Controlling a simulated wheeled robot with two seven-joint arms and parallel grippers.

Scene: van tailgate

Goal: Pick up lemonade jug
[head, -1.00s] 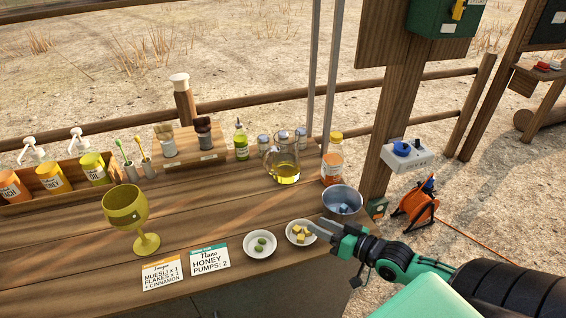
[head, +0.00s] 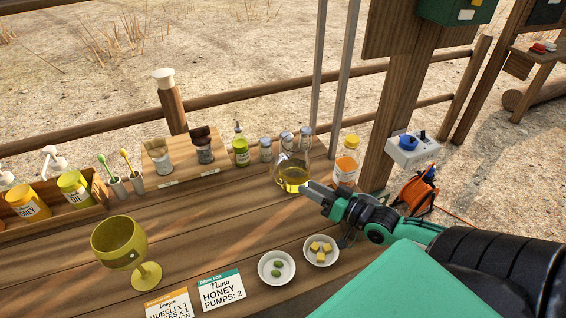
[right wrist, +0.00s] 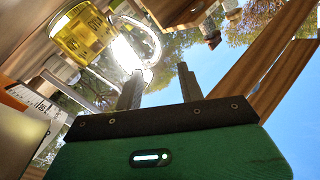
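The lemonade jug (head: 293,180) is clear glass with yellow liquid in its lower part. It stands upright towards the back right of the wooden counter. My right gripper (head: 308,189) is at its right side, fingertips close to the glass; I cannot tell whether they touch. In the right wrist view the jug (right wrist: 82,34) is at upper left, its clear handle (right wrist: 150,45) beyond the fingers. The two fingers of the right gripper (right wrist: 160,82) are apart, with nothing gripped between them. My left gripper is out of view.
An orange-filled bottle (head: 346,166) stands right behind my right gripper. A green-labelled bottle (head: 241,152) and small jars (head: 265,149) stand left of the jug. Two small dishes (head: 264,279) (head: 307,258) are in front. A yellow goblet (head: 118,243) stands at left. The middle counter is clear.

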